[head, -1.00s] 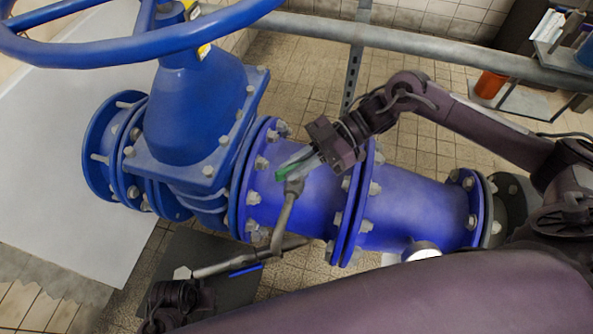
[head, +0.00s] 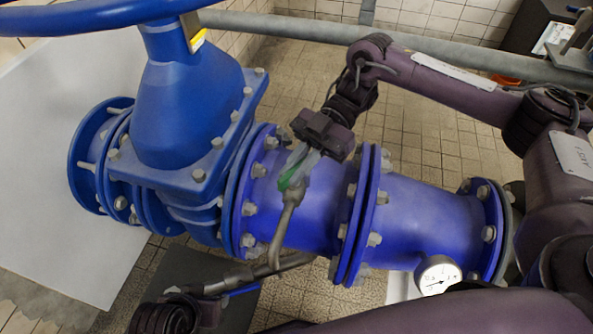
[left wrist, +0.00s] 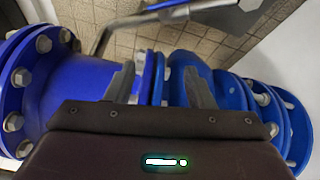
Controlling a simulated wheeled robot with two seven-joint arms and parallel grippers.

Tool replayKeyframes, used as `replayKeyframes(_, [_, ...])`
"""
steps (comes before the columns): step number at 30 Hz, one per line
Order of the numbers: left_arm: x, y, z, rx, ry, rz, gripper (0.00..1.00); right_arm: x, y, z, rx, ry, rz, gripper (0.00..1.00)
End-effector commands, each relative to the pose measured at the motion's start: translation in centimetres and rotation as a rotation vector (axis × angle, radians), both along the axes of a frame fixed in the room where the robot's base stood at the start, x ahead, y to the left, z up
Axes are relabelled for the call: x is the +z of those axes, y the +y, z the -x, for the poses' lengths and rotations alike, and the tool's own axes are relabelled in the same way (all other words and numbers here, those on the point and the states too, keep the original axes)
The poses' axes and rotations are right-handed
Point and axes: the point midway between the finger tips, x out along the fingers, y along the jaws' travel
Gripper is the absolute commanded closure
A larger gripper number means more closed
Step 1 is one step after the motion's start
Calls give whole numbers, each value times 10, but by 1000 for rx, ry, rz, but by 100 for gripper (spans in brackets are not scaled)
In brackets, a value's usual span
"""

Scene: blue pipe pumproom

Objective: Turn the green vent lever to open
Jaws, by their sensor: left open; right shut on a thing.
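The green vent lever (head: 292,179) sits at the top of a thin bent grey pipe (head: 285,228), in front of the blue main pipe. My right gripper (head: 301,165) comes down from above and is shut on the lever; its fingers hide part of it. The lever slants down to the left. My left gripper (left wrist: 158,88) is open in the left wrist view. Its two fingers are apart, with blue flanges beyond and nothing held between them. In the head view only part of my left arm shows at the lower left.
A large blue valve (head: 185,110) with a handwheel (head: 90,20) stands at the left. A blue-handled lever (head: 243,290) is on the lower grey pipe. A round gauge (head: 437,276) sits at the lower right. A grey rail (head: 400,47) crosses the back.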

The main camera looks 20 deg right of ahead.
Motion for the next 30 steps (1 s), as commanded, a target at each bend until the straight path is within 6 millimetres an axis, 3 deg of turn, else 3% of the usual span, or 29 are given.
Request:
replayKeyframes(11, [2,1,1,1,6,-4,51,4,1,-2,169,-15,-8,100])
replayKeyframes(30, [11,35,14,60,181,-103,51,3,2,-1,412,-24,-35,100])
